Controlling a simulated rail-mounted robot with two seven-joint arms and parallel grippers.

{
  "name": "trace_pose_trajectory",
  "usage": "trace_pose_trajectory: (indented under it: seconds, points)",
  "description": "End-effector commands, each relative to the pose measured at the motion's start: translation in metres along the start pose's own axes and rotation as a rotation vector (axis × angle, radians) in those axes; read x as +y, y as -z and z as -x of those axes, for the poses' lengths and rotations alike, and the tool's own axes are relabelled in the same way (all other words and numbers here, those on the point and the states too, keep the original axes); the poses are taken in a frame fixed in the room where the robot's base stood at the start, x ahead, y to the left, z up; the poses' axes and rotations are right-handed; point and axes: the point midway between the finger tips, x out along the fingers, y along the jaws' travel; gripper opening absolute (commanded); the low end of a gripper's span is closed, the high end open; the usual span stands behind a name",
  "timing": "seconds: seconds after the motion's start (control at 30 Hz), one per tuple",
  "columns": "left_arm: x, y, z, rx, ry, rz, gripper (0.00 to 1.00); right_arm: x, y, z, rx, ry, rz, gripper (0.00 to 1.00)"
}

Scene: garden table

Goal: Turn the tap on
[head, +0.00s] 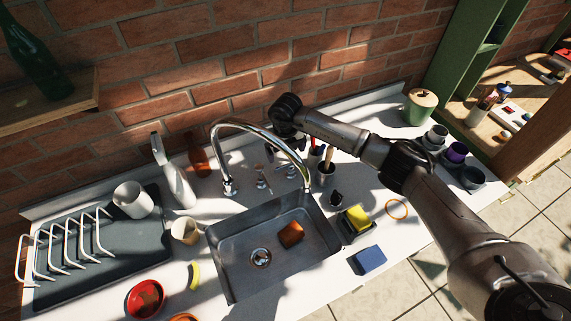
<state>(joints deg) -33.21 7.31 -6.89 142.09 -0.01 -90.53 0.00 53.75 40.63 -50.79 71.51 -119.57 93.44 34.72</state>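The tap is a chrome, high-arched spout (216,150) behind the sink (230,253), its free end hanging over the basin. Small chrome handles (262,184) stand on the counter to the right of the spout's base. My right arm reaches in from the right, and its wrist is just behind the top of the arch. My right gripper (272,152) points down behind the spout, above the handles. It is small, dark and partly covered by the spout, so I cannot tell whether it is open or touching anything. My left gripper is not in view.
A brown bottle (196,155), a white bottle (174,174) and a utensil holder (325,174) stand near the tap. A brown sponge (291,234) lies in the basin. A dish rack (70,248) is at left. The brick wall (190,85) rises close behind.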

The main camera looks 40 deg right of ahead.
Motion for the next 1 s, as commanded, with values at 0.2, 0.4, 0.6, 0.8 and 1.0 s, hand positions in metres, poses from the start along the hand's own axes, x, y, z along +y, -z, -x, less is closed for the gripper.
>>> trace_pose_trajectory:
  seconds: [0.2,0.4,0.6,0.8,1.0]
  points:
    - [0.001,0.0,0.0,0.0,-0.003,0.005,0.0,0.001,0.001,-0.039,0.002,-0.001,0.0,1.0]
    - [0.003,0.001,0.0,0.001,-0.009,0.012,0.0,0.0,0.0,-0.062,0.001,-0.001,0.001,1.0]
    - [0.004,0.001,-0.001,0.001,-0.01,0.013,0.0,0.001,0.0,-0.073,-0.001,-0.002,0.001,1.0]
    - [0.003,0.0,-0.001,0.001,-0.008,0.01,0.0,0.0,0.0,-0.075,-0.001,-0.001,0.001,1.0]
    - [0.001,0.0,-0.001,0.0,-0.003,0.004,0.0,0.0,0.0,-0.075,-0.001,-0.001,0.001,0.95]
